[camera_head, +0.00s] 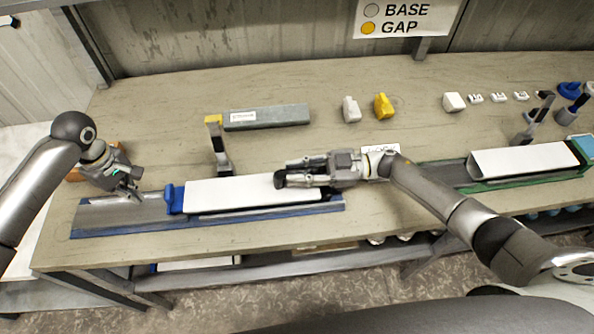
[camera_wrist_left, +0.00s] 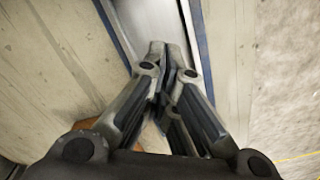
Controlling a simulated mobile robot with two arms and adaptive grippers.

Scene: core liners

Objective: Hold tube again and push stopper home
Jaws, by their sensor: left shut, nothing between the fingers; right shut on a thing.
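A long white tube (camera_head: 235,192) lies in a grey cradle with blue edges (camera_head: 110,217) on the bench. A blue stopper (camera_head: 175,198) is at the tube's left end; I cannot tell how deep it sits. My right gripper (camera_head: 281,181) is shut on the tube near its right end. My left gripper (camera_head: 136,198) is shut and empty over the bare left part of the cradle, apart from the stopper and to its left. In the left wrist view the shut fingers (camera_wrist_left: 168,62) are over the grey channel (camera_wrist_left: 148,22), and the stopper is not visible.
A grey post with a yellow top (camera_head: 214,121) stands just behind the tube. Behind are a grey labelled bar (camera_head: 266,117), a white piece (camera_head: 351,110) and a yellow piece (camera_head: 383,106). A second white tube (camera_head: 525,160) lies in a green-edged cradle at right.

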